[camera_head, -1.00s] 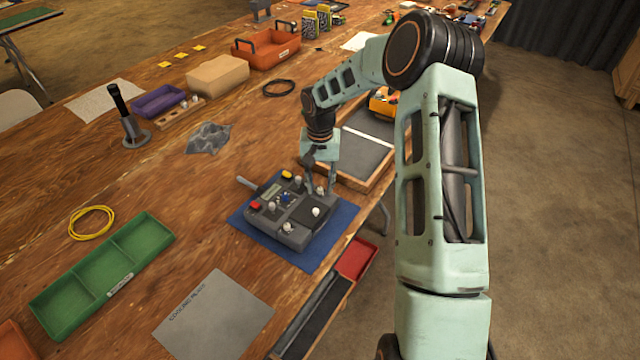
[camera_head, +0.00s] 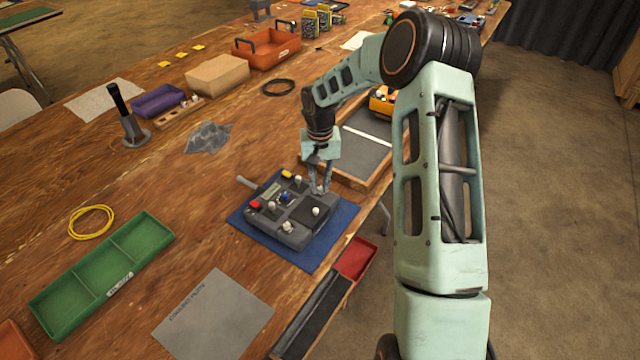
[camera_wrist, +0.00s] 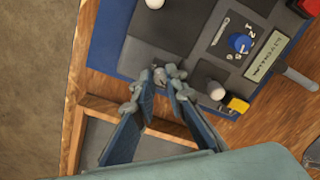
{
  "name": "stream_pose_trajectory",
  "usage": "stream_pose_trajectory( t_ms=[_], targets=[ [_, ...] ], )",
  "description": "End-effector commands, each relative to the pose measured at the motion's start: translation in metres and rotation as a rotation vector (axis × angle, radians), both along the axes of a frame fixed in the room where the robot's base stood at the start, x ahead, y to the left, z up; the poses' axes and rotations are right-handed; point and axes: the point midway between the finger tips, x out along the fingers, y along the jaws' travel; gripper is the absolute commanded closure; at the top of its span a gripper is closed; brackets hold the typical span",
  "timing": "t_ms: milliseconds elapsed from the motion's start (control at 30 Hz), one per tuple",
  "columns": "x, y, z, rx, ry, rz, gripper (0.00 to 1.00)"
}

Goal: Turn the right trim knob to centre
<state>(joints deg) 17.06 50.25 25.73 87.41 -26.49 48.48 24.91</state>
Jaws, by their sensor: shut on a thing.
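The grey transmitter box (camera_head: 264,219) lies on a blue mat (camera_head: 323,248); it has several knobs and sticks, a small display and red and yellow switches. My gripper (camera_head: 320,190) points down at its far right corner. In the wrist view, my gripper (camera_wrist: 162,75) has its fingertips closed around a small grey knob, the right trim knob (camera_wrist: 159,76), which is partly hidden between them. Its pointer mark cannot be made out. A blue dial (camera_wrist: 239,42) with numbers around it and a pale round stick top (camera_wrist: 217,90) show nearby.
A wooden-framed tray (camera_head: 365,150) with a dark lining stands right behind the box, close to my gripper. A red and black tray (camera_head: 356,260) lies at the table's front edge. A grey plate (camera_head: 213,315) and a green tray (camera_head: 105,270) lie to the left.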

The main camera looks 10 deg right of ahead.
Motion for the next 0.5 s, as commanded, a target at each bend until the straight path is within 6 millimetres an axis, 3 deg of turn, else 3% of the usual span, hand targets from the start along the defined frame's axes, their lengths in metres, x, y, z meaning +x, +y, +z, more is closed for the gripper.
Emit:
stream_pose_trajectory(
  t_ms=[500],
  targets=[
    [0.0009, 0.0005, 0.0009, 0.0, -0.002, 0.423, 1.0]
  ],
)
